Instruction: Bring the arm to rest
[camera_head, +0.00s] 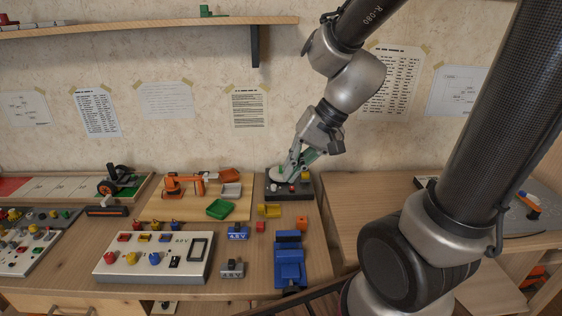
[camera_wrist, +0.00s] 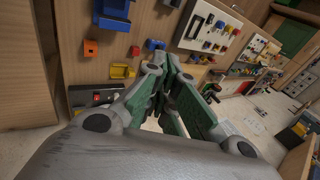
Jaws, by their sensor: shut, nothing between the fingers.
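My gripper (camera_head: 288,176) is at the end of my arm, at the back right of the wooden workbench (camera_head: 250,265). It points down and to the left, over or close to a small dark box (camera_head: 304,192) with a pale round top. I cannot tell whether the fingertips touch the box. In the wrist view my gripper (camera_wrist: 163,68) has its grey and green fingers together, with nothing held. The fingers hide part of what lies behind them.
A white control panel (camera_head: 150,262), an orange toy arm (camera_head: 185,184), a green tray (camera_head: 220,208) and a blue vise-like block (camera_head: 290,265) stand on the bench. A shelf (camera_head: 150,28) hangs above left. Another table (camera_head: 385,205) stands right, past a gap.

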